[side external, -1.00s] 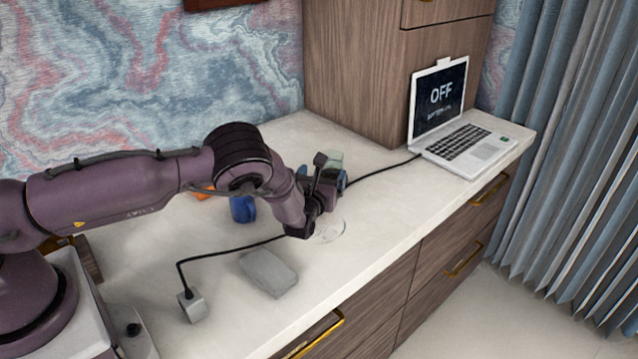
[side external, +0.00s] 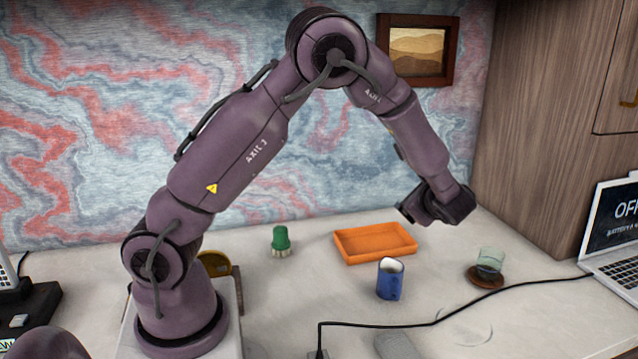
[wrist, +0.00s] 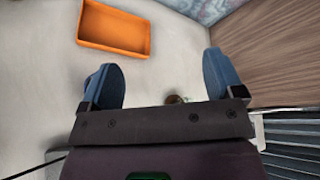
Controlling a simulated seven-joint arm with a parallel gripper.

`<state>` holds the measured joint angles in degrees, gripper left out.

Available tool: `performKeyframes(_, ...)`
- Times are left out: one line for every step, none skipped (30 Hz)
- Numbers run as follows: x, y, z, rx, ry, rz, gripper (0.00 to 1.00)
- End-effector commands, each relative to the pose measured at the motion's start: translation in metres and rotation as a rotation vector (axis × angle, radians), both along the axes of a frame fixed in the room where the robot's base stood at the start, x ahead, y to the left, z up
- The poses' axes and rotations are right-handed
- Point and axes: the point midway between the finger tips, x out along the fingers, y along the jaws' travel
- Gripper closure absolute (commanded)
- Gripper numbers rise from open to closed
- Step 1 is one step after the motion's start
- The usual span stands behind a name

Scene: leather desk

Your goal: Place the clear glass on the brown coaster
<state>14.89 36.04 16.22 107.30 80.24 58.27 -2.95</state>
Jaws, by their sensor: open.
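The clear glass (side external: 491,257) stands upright on the brown coaster (side external: 483,282) at the right of the desk in the side view. A slight greenish tint shows in the glass. My gripper (side external: 432,207) is raised above the desk, up and left of the glass and apart from it. In the wrist view my gripper (wrist: 163,78) is wide open, with nothing between its two blue fingers. A small brown patch, probably the coaster (wrist: 174,99), shows just past the gripper body there; the rest is hidden.
An orange tray (side external: 375,259) lies at the back, also seen in the wrist view (wrist: 85,40). A blue mug (side external: 390,284) stands left of the glass. A green brush (side external: 281,241) is further left. A black cable (side external: 450,314) runs to the laptop (side external: 612,240).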

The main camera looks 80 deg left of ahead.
Motion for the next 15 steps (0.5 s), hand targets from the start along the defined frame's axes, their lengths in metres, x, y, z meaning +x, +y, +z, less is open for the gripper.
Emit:
performKeyframes(-0.019,0.0,0.018,-0.096,-0.062,0.071,0.13)
performKeyframes(-0.03,-0.002,0.025,-0.155,-0.093,0.111,0.13)
performKeyframes(-0.045,-0.005,0.033,-0.232,-0.134,0.162,0.13)
performKeyframes(-0.056,-0.008,0.039,-0.29,-0.165,0.2,0.13)
performKeyframes(-0.067,-0.011,0.045,-0.348,-0.195,0.235,0.13)
performKeyframes(-0.082,-0.017,0.053,-0.425,-0.236,0.279,0.13)
performKeyframes(-0.093,-0.022,0.058,-0.483,-0.265,0.31,0.13)
performKeyframes(-0.103,-0.027,0.063,-0.541,-0.295,0.339,0.13)
performKeyframes(-0.117,-0.035,0.069,-0.619,-0.334,0.374,0.13)
performKeyframes(-0.127,-0.04,0.073,-0.676,-0.364,0.401,0.13)
performKeyframes(-0.137,-0.047,0.078,-0.733,-0.393,0.424,0.13)
performKeyframes(-0.151,-0.056,0.083,-0.809,-0.431,0.454,0.13)
performKeyframes(-0.16,-0.063,0.087,-0.865,-0.459,0.474,0.13)
performKeyframes(-0.17,-0.07,0.091,-0.921,-0.488,0.491,0.13)
performKeyframes(-0.181,-0.08,0.095,-0.995,-0.524,0.514,0.13)
